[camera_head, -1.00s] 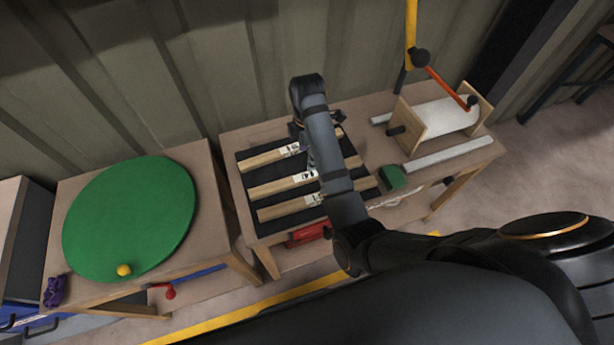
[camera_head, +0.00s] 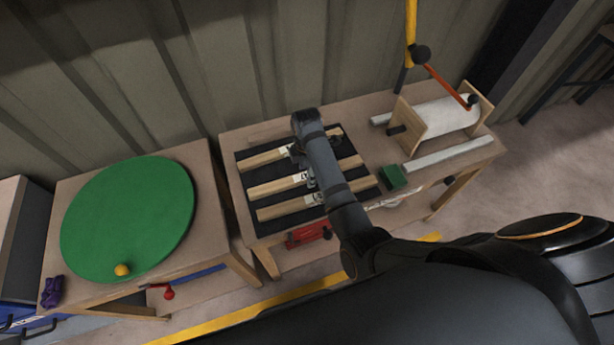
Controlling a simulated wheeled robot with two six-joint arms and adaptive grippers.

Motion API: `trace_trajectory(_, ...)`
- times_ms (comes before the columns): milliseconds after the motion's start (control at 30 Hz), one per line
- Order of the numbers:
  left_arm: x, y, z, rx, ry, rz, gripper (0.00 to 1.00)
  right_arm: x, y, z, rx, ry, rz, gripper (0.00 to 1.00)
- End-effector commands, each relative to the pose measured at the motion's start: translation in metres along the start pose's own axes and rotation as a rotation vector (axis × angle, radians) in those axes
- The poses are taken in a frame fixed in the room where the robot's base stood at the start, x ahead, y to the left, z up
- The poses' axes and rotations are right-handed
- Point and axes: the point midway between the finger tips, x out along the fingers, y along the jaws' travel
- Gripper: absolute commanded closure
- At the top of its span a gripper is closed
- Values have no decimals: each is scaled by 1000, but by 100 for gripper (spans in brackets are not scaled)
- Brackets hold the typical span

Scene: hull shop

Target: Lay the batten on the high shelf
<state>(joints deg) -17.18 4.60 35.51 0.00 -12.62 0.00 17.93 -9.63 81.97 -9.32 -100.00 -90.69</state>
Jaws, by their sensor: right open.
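Three pale wooden battens with white marked labels lie side by side on a black mat (camera_head: 245,199) on the right-hand table. They are the far batten (camera_head: 264,159), the middle batten (camera_head: 270,188) and the near batten (camera_head: 281,210). My right gripper (camera_head: 312,178) is open over the battens near the middle one, largely hidden by my own arm. I cannot tell whether it touches a batten. My arm also covers parts of the battens. My left gripper is not in view. No high shelf can be made out.
A green block (camera_head: 393,177), a pale bar (camera_head: 449,154) and a white roll in a wooden stand (camera_head: 446,115) occupy the table's right side. A left-hand table carries a green disc (camera_head: 128,218), a yellow ball (camera_head: 122,270) and a purple item (camera_head: 52,292). A corrugated wall stands behind.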

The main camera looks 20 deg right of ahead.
Motion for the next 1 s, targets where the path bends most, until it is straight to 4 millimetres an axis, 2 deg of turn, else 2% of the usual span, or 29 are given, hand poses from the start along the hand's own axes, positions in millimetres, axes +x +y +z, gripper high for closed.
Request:
trace_trajectory(200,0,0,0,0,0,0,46,2,0,0,1,0,0,42)
trace_trajectory(233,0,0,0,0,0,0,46,2,0,0,1,0,0,44)
trace_trajectory(633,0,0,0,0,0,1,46,2,0,0,1,0,0,99)
trace_trajectory(1000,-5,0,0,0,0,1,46,-4,1,0,1,0,1,100)
